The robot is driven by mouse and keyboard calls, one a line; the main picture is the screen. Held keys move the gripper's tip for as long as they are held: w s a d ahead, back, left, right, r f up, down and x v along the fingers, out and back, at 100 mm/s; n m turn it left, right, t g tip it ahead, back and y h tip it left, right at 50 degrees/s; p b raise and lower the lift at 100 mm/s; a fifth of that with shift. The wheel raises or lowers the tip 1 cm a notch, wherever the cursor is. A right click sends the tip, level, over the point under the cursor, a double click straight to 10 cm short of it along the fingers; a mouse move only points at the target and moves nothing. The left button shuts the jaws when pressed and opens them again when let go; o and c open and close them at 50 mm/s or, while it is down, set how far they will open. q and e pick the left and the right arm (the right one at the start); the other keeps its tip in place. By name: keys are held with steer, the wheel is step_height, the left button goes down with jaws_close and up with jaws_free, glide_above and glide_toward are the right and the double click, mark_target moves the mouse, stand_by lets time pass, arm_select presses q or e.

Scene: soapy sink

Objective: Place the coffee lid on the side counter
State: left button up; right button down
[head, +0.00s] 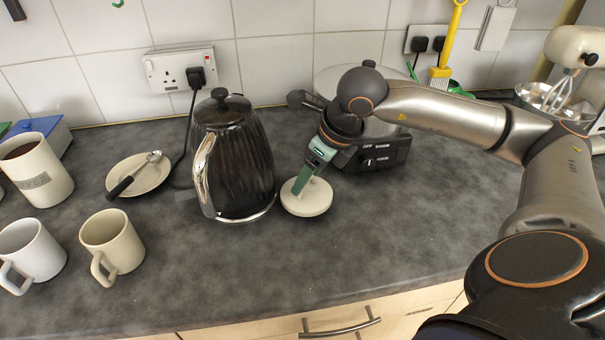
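The coffee lid (312,204) is a round, off-white disc at the middle of the head view, just right of the black kettle. It is level and at or very close to the dark counter (390,240); I cannot tell whether it touches. My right gripper (300,186) comes down from the upper right, its green fingers close together at the lid's centre and seemingly shut on it. The fingers hide the lid's middle. The coffee canister (38,178) stands uncovered at the far left, with dark contents showing. My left gripper is not in view.
The ribbed black kettle (240,165) stands close left of the lid. A black hob with a knob (372,161) and a large pot lie behind my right gripper. Two mugs (112,245) (30,252) and a saucer with a spoon (150,180) are left. The front right counter is clear.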

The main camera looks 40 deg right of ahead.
mark_target(322, 198)
steer(key=shift+w+a+f, duration=0.25)
steer(key=shift+w+f, duration=0.45)
steer(key=shift+w, duration=0.05)
steer(key=shift+f, duration=0.1)
steer(key=shift+f, duration=0.1)
steer(key=shift+c, duration=0.2)
jaws_free()
steer(key=v, duration=1.2)
steer(key=shift+p, duration=0.35)
